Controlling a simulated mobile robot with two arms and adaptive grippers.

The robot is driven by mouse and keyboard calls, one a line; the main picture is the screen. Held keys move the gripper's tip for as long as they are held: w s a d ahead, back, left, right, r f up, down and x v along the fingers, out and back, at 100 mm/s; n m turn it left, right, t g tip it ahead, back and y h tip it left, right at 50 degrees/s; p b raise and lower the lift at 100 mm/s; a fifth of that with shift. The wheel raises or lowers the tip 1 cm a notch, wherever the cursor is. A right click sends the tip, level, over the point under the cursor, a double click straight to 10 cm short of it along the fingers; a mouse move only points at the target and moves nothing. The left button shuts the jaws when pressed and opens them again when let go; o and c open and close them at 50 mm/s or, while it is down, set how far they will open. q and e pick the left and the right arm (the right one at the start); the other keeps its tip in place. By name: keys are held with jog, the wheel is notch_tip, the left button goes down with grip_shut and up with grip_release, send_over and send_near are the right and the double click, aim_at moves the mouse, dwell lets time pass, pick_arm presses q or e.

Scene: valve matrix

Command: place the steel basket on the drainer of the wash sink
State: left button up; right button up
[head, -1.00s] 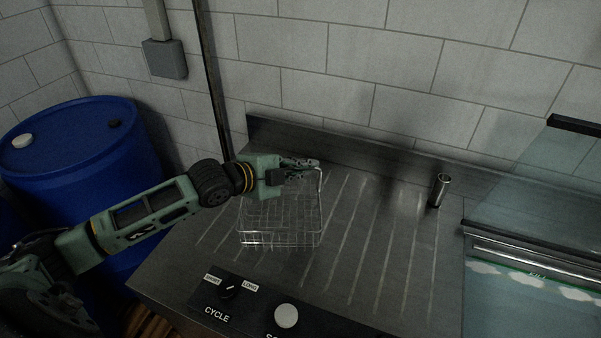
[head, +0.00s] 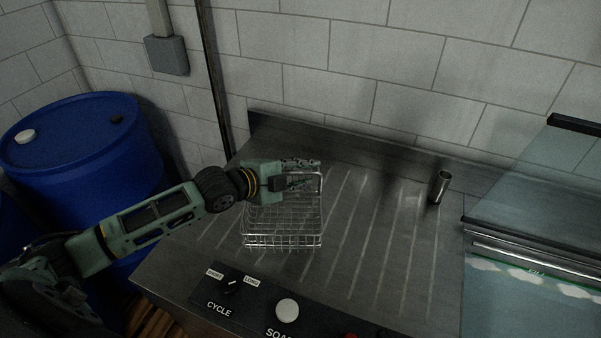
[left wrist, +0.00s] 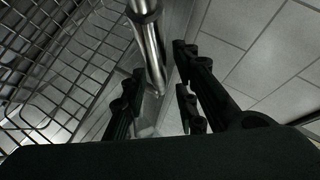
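The steel wire basket (head: 283,226) rests upright on the ribbed steel drainer (head: 385,235), towards its left end. Its mesh (left wrist: 55,75) fills the left side of the left wrist view. My left gripper (head: 302,174) is above the back of the basket, beside its raised wire handle at the right. In the left wrist view its fingers (left wrist: 158,100) are spread, with a gap between them. A shiny steel bar shows in that gap, and I cannot tell whether the fingers touch it. My right gripper is out of view.
A steel cylinder (head: 438,187) stands at the drainer's back right. A clear panel and a water-filled basin (head: 520,305) lie at the right. A control panel (head: 250,296) with knobs is at the front. A blue drum (head: 80,150) stands at the left. The drainer's middle is clear.

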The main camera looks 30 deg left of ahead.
pick_arm(q)
jog(key=shift+r, duration=0.15)
jog(key=shift+s+a, duration=0.2)
jog(key=shift+s, duration=0.15)
jog(key=v, duration=1.1)
jog(key=shift+s+r, duration=0.1)
jog(key=shift+r, duration=0.05)
